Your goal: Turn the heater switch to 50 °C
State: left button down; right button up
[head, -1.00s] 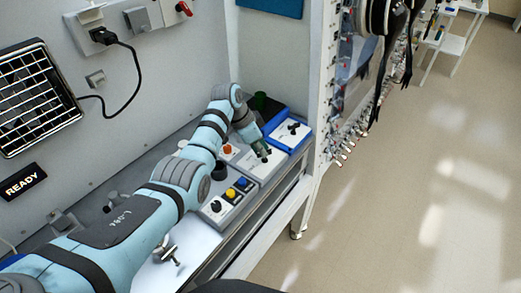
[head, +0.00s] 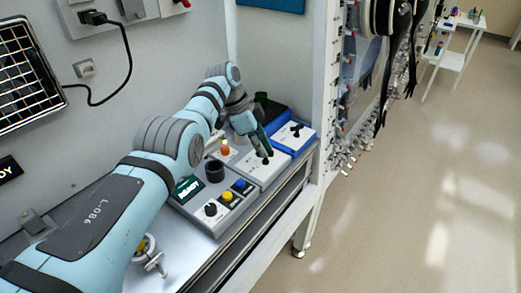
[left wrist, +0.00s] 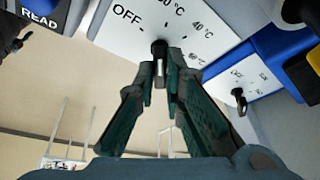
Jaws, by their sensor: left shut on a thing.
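The heater switch is a small black knob (left wrist: 159,50) on a white panel (left wrist: 125,45). Its dial reads OFF, then several °C marks, one of them 40 °C; some print is cut off or too small to read. My left gripper (left wrist: 160,80) is shut on the knob, with the dark green fingers on either side of it. In the head view the left gripper (head: 263,149) reaches down to the same white box (head: 256,178). The knob's exact pointing is partly hidden by the fingers. My right gripper is not in view.
A box with black, yellow and blue knobs (head: 226,196) stands nearer, with a black cup-like part (head: 214,171) behind. A blue-edged box with a black switch (head: 296,133) stands just beyond. A white frame post (head: 325,100) bounds the right side.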

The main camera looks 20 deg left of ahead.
pick_arm(q)
jog(key=shift+s+d+f, duration=0.1)
jog(key=shift+f, duration=0.1)
jog(key=c, duration=1.9)
grip_release()
jog(key=shift+o, duration=1.1)
jog(key=shift+d, duration=0.1)
jog(key=shift+r, duration=0.1)
jog(key=v, duration=1.2)
